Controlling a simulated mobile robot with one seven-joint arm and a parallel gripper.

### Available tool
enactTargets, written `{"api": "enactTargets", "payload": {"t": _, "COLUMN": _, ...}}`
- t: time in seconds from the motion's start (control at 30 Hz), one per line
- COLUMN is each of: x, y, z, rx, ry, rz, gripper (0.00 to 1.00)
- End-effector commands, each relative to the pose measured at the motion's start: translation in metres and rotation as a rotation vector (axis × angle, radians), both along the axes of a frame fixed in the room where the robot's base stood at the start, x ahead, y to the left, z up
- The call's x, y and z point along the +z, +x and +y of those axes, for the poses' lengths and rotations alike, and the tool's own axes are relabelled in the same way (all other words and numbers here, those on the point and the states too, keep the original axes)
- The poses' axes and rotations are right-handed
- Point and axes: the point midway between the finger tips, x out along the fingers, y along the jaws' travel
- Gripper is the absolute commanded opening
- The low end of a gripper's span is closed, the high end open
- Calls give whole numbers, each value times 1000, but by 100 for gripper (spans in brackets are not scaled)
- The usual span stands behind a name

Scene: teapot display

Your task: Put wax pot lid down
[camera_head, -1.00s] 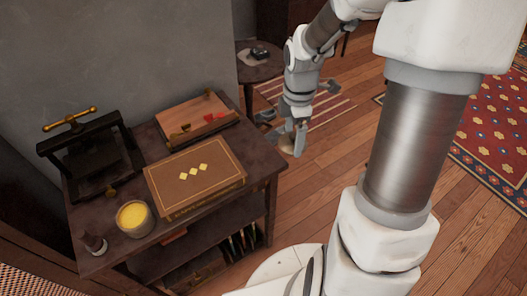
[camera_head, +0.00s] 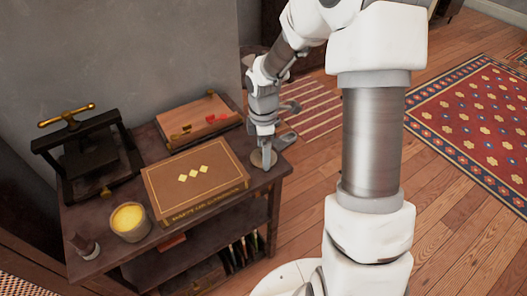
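The wax pot (camera_head: 131,222) stands open at the front left of the dark wooden table (camera_head: 207,221), with yellow wax showing inside. My gripper (camera_head: 264,148) points down at the table's right end, right of the brown box. It appears shut on the wax pot lid (camera_head: 263,159), a small round greyish-tan disc seen tilted below the fingers. The fingertips are small and partly hidden by the gripper's body. I cannot tell whether the lid touches the tabletop.
A brown box with gold diamonds (camera_head: 195,181) fills the table's middle. A black press (camera_head: 88,155) stands at the left and a wooden tray with red pieces (camera_head: 198,120) at the back. A dark stamp (camera_head: 85,246) stands at the front left corner. Bare tabletop shows along the right end.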

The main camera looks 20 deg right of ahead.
Motion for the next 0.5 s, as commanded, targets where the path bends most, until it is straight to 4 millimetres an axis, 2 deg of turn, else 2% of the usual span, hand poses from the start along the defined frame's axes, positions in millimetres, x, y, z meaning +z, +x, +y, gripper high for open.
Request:
{"api": "enactTargets", "payload": {"t": 0.23, "x": -3, "y": 0, "z": 0, "rx": 0, "ry": 0, "rz": 1, "gripper": 39}}
{"api": "enactTargets", "payload": {"t": 0.27, "x": -3, "y": 0, "z": 0, "rx": 0, "ry": 0, "rz": 1, "gripper": 95}}
{"api": "enactTargets", "payload": {"t": 0.3, "x": -2, "y": 0, "z": 0, "rx": 0, "ry": 0, "rz": 0, "gripper": 100}}
{"api": "enactTargets", "payload": {"t": 0.5, "x": -2, "y": 0, "z": 0, "rx": 0, "ry": 0, "rz": 1, "gripper": 100}}
